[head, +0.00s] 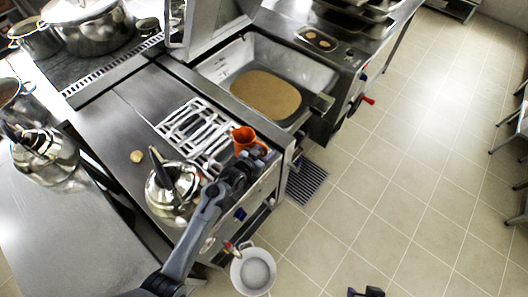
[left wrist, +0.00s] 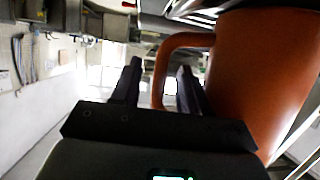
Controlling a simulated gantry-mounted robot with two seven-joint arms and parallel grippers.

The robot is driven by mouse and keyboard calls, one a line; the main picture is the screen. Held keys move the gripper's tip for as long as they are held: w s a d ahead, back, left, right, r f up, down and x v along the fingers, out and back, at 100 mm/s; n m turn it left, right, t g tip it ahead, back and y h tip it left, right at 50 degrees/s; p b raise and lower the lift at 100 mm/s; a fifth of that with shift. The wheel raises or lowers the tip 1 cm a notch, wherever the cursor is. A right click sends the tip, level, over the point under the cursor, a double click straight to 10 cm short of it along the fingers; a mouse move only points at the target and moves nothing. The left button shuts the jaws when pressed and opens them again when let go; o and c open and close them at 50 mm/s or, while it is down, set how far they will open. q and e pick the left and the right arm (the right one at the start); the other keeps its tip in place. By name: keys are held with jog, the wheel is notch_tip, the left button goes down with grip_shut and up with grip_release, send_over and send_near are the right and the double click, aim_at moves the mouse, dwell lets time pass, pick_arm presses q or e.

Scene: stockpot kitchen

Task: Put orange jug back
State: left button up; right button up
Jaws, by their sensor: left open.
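The orange jug (head: 243,138) stands upright on the steel counter, near its front right corner, at the end of a white slotted rack. My left gripper (head: 257,154) is close against the jug's near right side in the head view. In the left wrist view the jug's body (left wrist: 262,75) fills the right side, and its handle (left wrist: 168,62) shows between the two open fingers of my left gripper (left wrist: 158,85). The fingers are not closed on the handle. A dark part of what looks like my right gripper (head: 367,292) shows at the bottom edge; its jaws cannot be made out.
A steel kettle (head: 172,188) stands left of my left arm, with a small tan round item (head: 137,157) beyond it. An open basin (head: 222,64) is farther back. A white bucket (head: 253,272) stands on the floor.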

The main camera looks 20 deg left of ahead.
pick_arm(q)
jog(key=shift+f+b, duration=0.25)
jog(key=shift+b, duration=0.15)
jog(key=s+a+r+g+y, duration=0.1)
jog(key=s+r+g, duration=0.1)
jog(key=s, duration=0.9)
jog(key=s+a+r+g+y, duration=0.1)
jog(key=s+g, duration=0.3)
jog(key=s, duration=0.8)
jog(key=s+a+r+n+g+y, duration=0.1)
jog(key=s+r+g, duration=0.2)
jog(key=s, duration=0.9)
jog(key=shift+a+r, duration=0.3)
jog(key=shift+r, duration=0.2)
jog(key=shift+w+p, duration=0.1)
jog(key=shift+p, duration=0.25)
notch_tip(320, 180, up, 19)
jog(key=p, duration=1.8)
jog(key=shift+p, duration=0.3)
jog(key=shift+f, duration=0.25)
